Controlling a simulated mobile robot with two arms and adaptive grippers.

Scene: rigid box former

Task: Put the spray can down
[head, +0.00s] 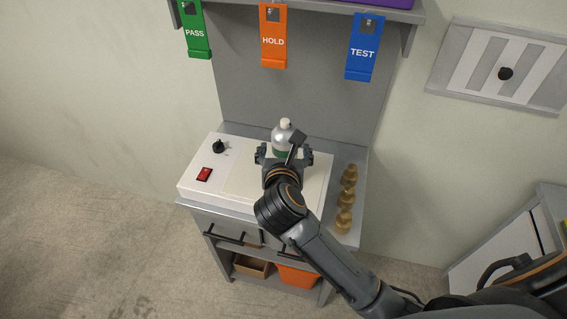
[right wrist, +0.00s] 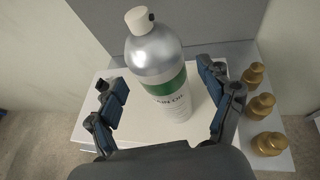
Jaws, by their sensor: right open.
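The spray can (head: 283,134) is silver with a white cap and a green band. It stands upright on the white top of the box machine (head: 195,188). The right wrist view shows the can (right wrist: 158,62) between the fingers of my right gripper, with its lower label partly visible. My right gripper (head: 281,157) is open around the can, and in the right wrist view both blue-padded fingers (right wrist: 165,105) stand apart from it. The gripper hides the can's lower part in the head view. My left gripper is not in view.
Several brass pieces (head: 345,195) stand on the right of the bench. A black knob (head: 219,147) and a red switch (head: 204,174) sit on the machine's left. Green, orange (head: 273,42) and blue tags hang above. An orange bin (head: 297,276) sits below.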

